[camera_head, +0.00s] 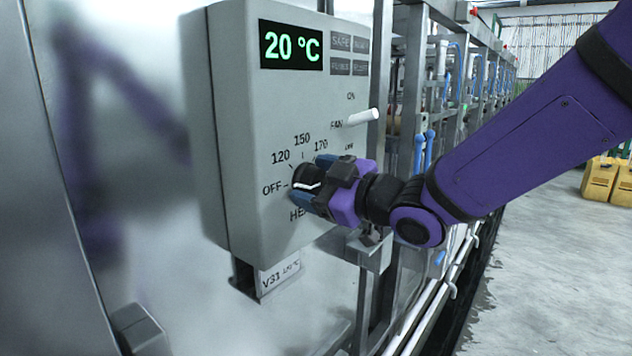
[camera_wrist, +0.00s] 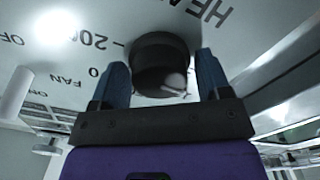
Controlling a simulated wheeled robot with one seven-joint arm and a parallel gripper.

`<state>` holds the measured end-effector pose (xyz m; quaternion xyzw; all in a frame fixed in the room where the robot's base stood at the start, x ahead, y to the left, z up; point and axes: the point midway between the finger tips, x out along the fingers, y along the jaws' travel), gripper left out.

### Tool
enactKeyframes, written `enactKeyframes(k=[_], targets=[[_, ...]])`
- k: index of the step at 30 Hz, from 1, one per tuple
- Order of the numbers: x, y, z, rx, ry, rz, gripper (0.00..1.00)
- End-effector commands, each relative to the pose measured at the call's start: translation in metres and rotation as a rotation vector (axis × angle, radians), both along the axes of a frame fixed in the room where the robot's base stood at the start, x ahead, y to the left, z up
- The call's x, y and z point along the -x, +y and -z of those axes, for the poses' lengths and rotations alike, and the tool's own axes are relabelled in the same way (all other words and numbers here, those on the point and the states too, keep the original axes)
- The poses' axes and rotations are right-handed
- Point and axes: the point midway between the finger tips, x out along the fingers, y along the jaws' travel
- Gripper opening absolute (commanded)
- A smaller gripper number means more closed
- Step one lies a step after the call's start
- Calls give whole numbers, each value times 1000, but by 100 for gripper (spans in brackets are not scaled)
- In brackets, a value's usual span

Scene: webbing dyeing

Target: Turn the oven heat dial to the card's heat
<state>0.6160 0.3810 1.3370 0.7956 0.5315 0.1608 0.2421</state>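The heat dial (camera_head: 305,180) is a black knob with a white pointer line, low on the grey control box. The line lies roughly level, towards the OFF mark at left. Marks 120, 150 and 170 are printed around it; the wrist view shows 200 too. The card (camera_head: 281,275) under the box reads V33 and a °C figure, perhaps 150, too small to be sure. My gripper (camera_head: 318,186) is at the dial. In the wrist view its blue fingers (camera_wrist: 163,77) stand open on either side of the dial (camera_wrist: 160,55), with small gaps.
The display (camera_head: 291,46) on the control box (camera_head: 235,130) reads 20 °C. A white fan lever (camera_head: 360,117) sticks out just above my gripper. A metal frame with pipes stands to the right. Yellow containers (camera_head: 600,180) stand on the floor far right.

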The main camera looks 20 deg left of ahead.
Motion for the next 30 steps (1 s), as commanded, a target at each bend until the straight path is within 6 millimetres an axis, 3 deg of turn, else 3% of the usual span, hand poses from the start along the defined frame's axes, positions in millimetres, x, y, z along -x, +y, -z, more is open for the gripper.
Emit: enactKeyframes(k=[1, 5, 17, 30], targets=[[0, 0, 0, 0, 0, 0, 59], [0, 0, 0, 0, 0, 0, 30], [0, 0, 0, -26, 62, 0, 30], [-1, -1, -1, -156, 374, 0, 30]])
